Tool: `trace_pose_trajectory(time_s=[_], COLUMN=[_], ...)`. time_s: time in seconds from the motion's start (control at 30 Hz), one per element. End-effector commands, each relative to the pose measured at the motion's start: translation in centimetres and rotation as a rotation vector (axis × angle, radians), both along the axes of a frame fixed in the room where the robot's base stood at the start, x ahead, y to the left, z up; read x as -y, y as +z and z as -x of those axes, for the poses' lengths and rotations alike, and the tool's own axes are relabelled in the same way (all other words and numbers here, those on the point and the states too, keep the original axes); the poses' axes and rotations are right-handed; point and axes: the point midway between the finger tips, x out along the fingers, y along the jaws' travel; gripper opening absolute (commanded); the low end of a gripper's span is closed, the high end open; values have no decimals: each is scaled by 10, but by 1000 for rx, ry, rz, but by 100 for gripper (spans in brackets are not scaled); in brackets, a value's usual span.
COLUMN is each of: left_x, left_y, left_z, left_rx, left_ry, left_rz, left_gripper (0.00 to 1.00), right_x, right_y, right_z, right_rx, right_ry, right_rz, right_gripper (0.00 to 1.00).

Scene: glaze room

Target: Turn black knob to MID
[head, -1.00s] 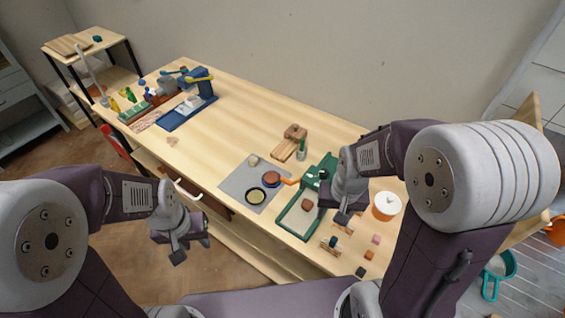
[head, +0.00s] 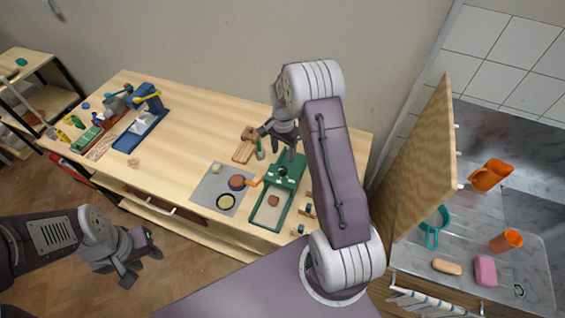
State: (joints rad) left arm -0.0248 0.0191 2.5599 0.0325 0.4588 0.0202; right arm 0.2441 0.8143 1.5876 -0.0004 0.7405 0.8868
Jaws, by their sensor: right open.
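A green device (head: 286,184) stands on the wooden table, with a dark, small round part that looks like the black knob (head: 283,171) on its upper panel. Its marks are too small to read. My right gripper (head: 278,146) is open and empty just behind and above the panel, apart from the knob as far as I can tell. My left gripper (head: 141,269) looks open and empty, off the table's front edge over the floor.
A grey mat (head: 206,188) with several round items lies left of the device, with an orange handle between. Wooden blocks (head: 243,152) and a small green-topped pot (head: 260,150) stand behind. An upright wooden panel (head: 425,160) rises to the right. The table's middle is clear.

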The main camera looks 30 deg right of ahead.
Motion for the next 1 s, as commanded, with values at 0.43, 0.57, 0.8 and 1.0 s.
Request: trace_pose_trajectory(time_s=[0.43,0.57,0.8,1.0], left_x=[0,0,0,0], left_y=[33,36,35,35], left_z=[0,0,0,0], left_rx=[0,0,0,0], left_ry=[0,0,0,0], left_rz=[0,0,0,0], left_gripper=[36,36,36,36], right_x=[-1,-1,-1,-1], right_y=[-74,-87,-91,-91], right_z=[1,1,0,0], right_rx=[-3,-1,1,1], right_ry=[4,4,5,5], right_rz=[-1,0,0,0], right_gripper=[52,52,52,7])
